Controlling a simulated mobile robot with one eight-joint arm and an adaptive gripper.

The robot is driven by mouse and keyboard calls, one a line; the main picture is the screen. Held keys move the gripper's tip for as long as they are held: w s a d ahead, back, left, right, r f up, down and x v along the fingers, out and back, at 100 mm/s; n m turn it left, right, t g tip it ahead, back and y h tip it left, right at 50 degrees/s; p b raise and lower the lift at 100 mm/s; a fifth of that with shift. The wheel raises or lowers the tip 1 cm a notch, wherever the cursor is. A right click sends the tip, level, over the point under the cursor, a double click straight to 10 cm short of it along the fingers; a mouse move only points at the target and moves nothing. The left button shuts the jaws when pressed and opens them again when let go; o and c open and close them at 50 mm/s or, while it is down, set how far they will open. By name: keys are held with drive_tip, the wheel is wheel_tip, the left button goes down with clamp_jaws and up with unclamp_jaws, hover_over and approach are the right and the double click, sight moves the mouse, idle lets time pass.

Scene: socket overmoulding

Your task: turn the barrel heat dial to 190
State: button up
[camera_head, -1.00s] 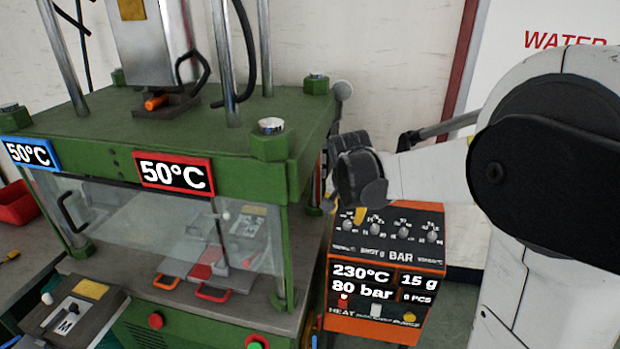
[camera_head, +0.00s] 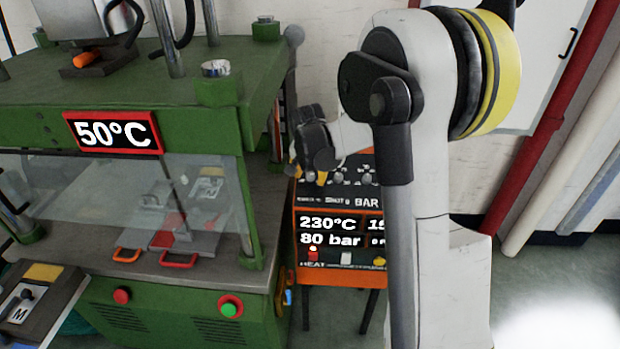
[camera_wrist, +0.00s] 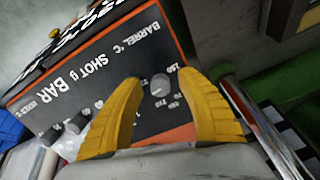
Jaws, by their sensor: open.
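The barrel heat dial (camera_wrist: 160,86) is a small grey knob beside the "BARREL °C" lettering in the wrist view. My gripper (camera_wrist: 163,79) is open, with its two yellow fingers on either side of the dial and gaps showing between. I cannot tell how far the fingertips are above the panel. In the head view my gripper (camera_head: 321,179) is over the left end of the orange control box (camera_head: 303,274), and it hides the barrel dial there. The display (camera_head: 328,224) reads 230°C and 80 bar. The dial's pointer setting is too small to read.
More knobs (camera_wrist: 76,124) sit along the same panel. The green press (camera_head: 170,125) with a 50°C display stands close to the left of the box. My arm covers the box's right side in the head view. Open floor shows at the right.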

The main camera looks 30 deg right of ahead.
clamp_jaws()
drive_tip(key=shift+n, duration=0.3)
drive_tip(key=n, duration=0.3)
drive_tip(key=shift+n+p, duration=0.3)
drive_tip(key=shift+p, duration=0.1)
drive_tip(key=n, duration=0.3)
drive_tip(key=shift+n, duration=0.3)
drive_tip(key=n, duration=0.4)
drive_tip(key=shift+s+d+h+p, duration=0.1)
drive_tip(key=shift+h+p, duration=0.2)
drive_tip(key=shift+p, duration=0.05)
drive_tip(key=shift+n, duration=1.8)
